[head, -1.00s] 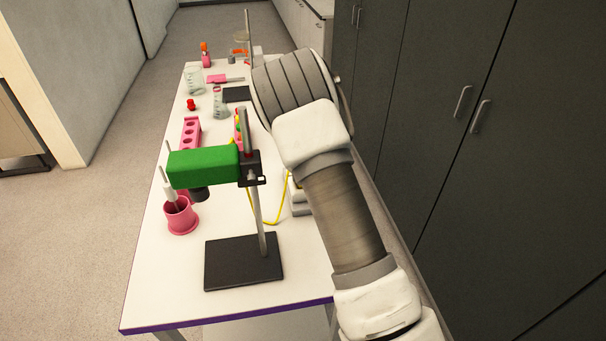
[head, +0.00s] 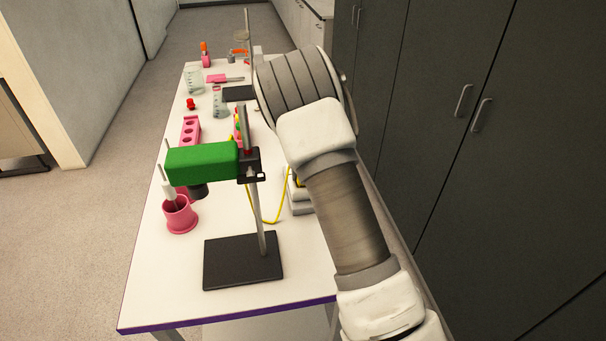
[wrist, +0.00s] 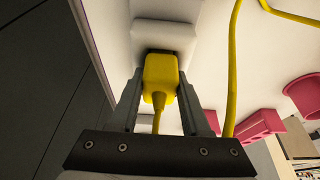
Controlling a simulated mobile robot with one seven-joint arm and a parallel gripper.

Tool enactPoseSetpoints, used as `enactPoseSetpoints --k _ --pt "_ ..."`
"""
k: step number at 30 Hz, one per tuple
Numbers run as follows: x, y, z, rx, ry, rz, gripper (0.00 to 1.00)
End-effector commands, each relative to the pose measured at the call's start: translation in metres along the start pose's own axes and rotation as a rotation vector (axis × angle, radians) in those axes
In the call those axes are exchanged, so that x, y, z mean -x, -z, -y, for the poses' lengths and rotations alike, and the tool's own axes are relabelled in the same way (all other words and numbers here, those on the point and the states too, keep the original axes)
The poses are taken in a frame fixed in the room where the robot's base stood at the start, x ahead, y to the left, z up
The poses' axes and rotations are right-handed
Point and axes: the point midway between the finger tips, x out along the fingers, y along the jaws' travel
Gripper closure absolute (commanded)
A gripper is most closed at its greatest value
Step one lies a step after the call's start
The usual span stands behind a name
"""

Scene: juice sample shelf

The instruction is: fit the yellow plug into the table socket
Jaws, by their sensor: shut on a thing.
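The yellow plug (wrist: 160,76) sits between the two fingers of my gripper (wrist: 160,88) in the wrist view, and the fingers are shut on it. Its front end is at the face of a white block, the table socket (wrist: 164,36), with a dark gap at the join. I cannot tell whether the plug is in it or only close to it. The yellow cable (wrist: 231,70) loops to the right. In the head view the cable (head: 268,221) hangs over the table and the white block (head: 301,206) shows partly beside my arm. My gripper is hidden there.
A green clamp-held device (head: 202,163) on a stand with a dark base (head: 242,262) stands left of my arm. A pink cup (head: 180,216) and a pink rack (head: 190,131) stand further left. Glassware stands at the far end. Dark cabinets (head: 440,110) line the right.

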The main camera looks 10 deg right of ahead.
Motion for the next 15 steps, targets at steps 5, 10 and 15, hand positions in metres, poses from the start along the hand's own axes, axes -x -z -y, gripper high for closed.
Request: enactPoseSetpoints --k 5,10,15 --pt "-0.0039 -0.0026 0.0000 -0.001 -0.001 0.003 1.00" --pt "-0.0046 -0.0034 0.0000 -0.001 -0.001 0.005 0.39" --pt "-0.0039 -0.0026 0.0001 -0.001 -0.001 0.003 0.18"
